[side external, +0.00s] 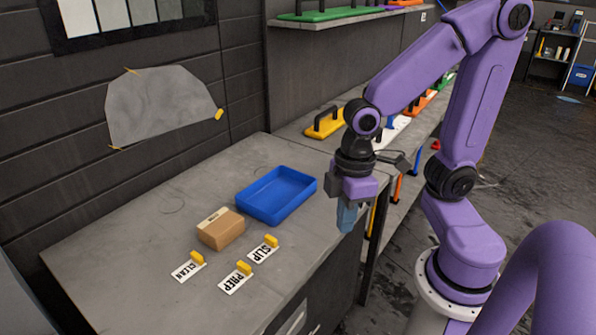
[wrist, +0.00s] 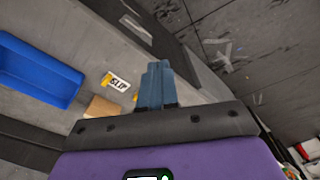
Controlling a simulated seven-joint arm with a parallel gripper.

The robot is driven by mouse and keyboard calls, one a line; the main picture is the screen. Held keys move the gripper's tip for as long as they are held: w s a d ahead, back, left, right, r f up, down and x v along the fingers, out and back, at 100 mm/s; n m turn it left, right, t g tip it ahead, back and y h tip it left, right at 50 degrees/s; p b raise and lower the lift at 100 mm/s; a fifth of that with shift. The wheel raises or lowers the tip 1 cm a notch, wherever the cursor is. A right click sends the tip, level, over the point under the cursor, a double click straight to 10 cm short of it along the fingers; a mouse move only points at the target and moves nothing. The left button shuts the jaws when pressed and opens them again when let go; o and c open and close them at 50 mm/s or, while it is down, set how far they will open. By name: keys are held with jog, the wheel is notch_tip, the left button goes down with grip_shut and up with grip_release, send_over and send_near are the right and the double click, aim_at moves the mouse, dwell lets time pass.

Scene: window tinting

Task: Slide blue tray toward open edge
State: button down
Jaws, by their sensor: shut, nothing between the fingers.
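The blue tray (side external: 277,194) lies flat and looks empty on the grey workbench (side external: 130,232), near its back right part. It also shows at the left of the wrist view (wrist: 38,72). My gripper (side external: 347,218) hangs to the right of the tray, near the bench's right edge and apart from the tray. Its blue-grey fingers point down. In the wrist view the fingers (wrist: 157,82) are together with nothing between them.
A brown box (side external: 220,230) stands just left of the tray. SLIP (side external: 262,250), PREP (side external: 236,278) and CLEAN (side external: 188,268) labels with yellow clips lie in front. A shelf with coloured handled tools (side external: 325,123) is behind. The bench's left part is bare.

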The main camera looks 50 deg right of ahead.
jog(key=w+d+f+m, duration=0.3)
jog(key=w+d, duration=0.1)
jog(key=w, duration=0.4)
jog(key=w+d+f+m, duration=0.2)
jog(key=w+d+f, duration=0.1)
jog(key=d, duration=0.5)
jog(key=w+d+f+m+t, duration=0.1)
jog(key=w+d+f+m, duration=0.2)
jog(key=d, duration=0.5)
jog(key=w+d+f+m, duration=0.2)
jog(key=w+d+f, duration=0.1)
jog(key=d, duration=0.5)
jog(key=shift+w+t+h, duration=0.1)
jog(key=shift+t+h, duration=0.3)
jog(key=w, duration=1.1)
jog(key=shift+w, duration=0.35)
jog(key=shift+w+f, duration=0.1)
jog(key=shift+f, duration=0.85)
